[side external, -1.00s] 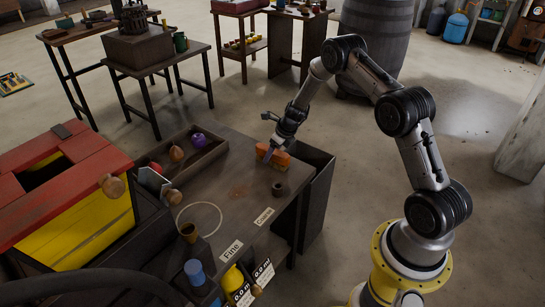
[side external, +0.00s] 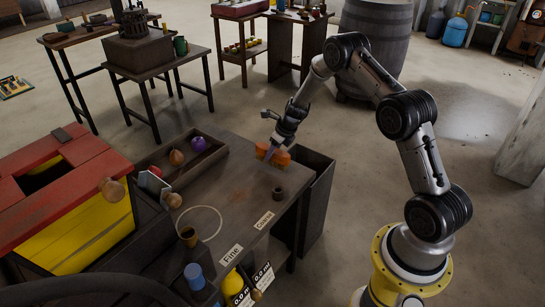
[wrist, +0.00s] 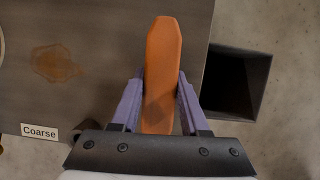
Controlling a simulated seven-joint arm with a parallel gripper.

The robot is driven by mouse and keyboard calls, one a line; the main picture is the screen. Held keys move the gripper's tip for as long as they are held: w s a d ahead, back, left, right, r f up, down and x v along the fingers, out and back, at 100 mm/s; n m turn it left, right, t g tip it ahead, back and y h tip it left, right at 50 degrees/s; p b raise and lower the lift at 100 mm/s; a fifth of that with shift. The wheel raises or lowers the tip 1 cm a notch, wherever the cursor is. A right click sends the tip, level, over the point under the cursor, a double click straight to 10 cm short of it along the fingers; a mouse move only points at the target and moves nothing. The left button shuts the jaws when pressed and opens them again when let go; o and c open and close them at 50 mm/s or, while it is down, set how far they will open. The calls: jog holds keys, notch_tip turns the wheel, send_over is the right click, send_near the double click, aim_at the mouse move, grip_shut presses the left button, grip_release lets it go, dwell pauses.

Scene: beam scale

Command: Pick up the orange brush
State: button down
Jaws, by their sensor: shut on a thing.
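The orange brush (wrist: 162,70) lies lengthwise between the two purple fingers of my gripper (wrist: 161,100) in the wrist view. The fingers press on both of its long sides. In the side external view the orange brush (side external: 279,156) is at the far right edge of the dark table, partly covered by my gripper (side external: 269,153). My gripper points down and is shut on the brush. I cannot tell whether the brush touches the tabletop.
An open dark bin (side external: 312,170) stands against the table's right edge. A small dark cup (side external: 279,192) stands near the brush. A tray (side external: 217,150) with round items lies at the left. A brown stain (wrist: 60,66) marks the table, near the "Coarse" label (wrist: 39,131).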

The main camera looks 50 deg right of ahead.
jog(key=s+a+r, duration=0.5)
jog(key=s+r, duration=0.6)
jog(key=s, duration=0.2)
jog(key=shift+r, duration=0.25)
